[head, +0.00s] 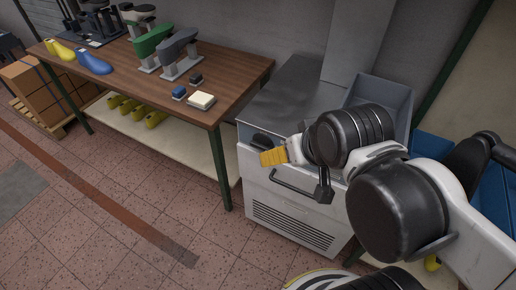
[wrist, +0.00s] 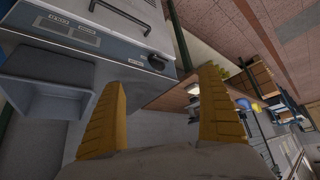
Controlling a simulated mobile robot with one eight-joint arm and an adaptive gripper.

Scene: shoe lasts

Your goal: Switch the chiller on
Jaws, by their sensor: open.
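The chiller (head: 262,188) is a white cabinet with a steel top, right of the workbench in the head view. In the wrist view, its front (wrist: 75,8) fills the upper left. A blue-grey control strip there bears small labelled panels (wrist: 68,28) and a round black knob (wrist: 156,62) near one end. The knob's setting is too small to read. My gripper (wrist: 162,80) is open and empty, with yellow ribbed fingers either side of the view. In the head view, its yellow finger (head: 273,157) is before the chiller's upper front; contact cannot be told.
A black bar handle (head: 295,188) crosses the chiller's front above a vent grille. A grey open bin (head: 385,95) stands at its right. The wooden workbench (head: 225,75) at left carries shoe lasts, stands and small blocks. The tiled floor in front is clear.

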